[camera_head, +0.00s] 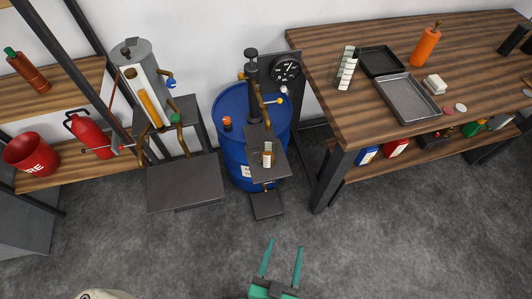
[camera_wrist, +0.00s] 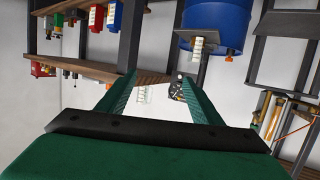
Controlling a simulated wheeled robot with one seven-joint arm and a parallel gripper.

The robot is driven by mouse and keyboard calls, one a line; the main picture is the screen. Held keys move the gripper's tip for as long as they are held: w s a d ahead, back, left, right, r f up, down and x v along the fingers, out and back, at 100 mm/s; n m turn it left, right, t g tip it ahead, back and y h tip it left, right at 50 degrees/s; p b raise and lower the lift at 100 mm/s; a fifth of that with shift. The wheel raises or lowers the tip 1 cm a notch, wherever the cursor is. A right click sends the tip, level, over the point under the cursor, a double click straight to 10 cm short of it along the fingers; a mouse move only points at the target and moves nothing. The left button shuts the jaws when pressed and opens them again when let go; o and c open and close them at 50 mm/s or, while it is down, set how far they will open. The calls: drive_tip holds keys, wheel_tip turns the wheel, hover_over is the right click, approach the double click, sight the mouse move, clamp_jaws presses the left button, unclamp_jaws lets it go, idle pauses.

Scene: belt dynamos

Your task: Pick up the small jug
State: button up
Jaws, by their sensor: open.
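What looks like the small jug (camera_head: 267,158), small and brownish with a pale striped face, stands upright on a dark grey ledge (camera_head: 266,140) in front of a blue barrel (camera_head: 232,140). In the wrist view, which looks upside down, a small pale striped thing (camera_wrist: 197,44) by the blue barrel (camera_wrist: 222,14) seems to be the same jug. My gripper (camera_head: 283,248) has green fingers spread apart with nothing between them. It is over the floor, nearer to me than the jug and well apart from it. The fingers also show in the wrist view (camera_wrist: 160,77).
A wooden workbench (camera_head: 345,118) with trays (camera_head: 408,99) stands at the right. A dark low platform (camera_head: 186,185) and a cylinder apparatus (camera_head: 131,62) stand left of the barrel. A red bucket (camera_head: 30,155) and extinguisher (camera_head: 90,133) are on the left shelf. The front floor is clear.

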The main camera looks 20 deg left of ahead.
drive_tip(key=w+a+f, duration=0.2)
drive_tip(key=w+f, duration=0.2)
drive_tip(key=w, duration=0.2)
drive_tip(key=n+g+y, duration=0.2)
drive_tip(key=n+y, duration=0.1)
drive_tip(key=y, duration=0.1)
approach(269, 159)
drive_tip(key=x, duration=0.6)
drive_tip(key=shift+f, duration=0.2)
drive_tip(key=x, duration=0.5)
drive_tip(key=shift+w+a, duration=0.15)
drive_tip(key=shift+x, duration=3)
drive_tip(key=shift+a, duration=0.2)
drive_tip(key=c, duration=1.2)
drive_tip(key=shift+o, duration=0.2)
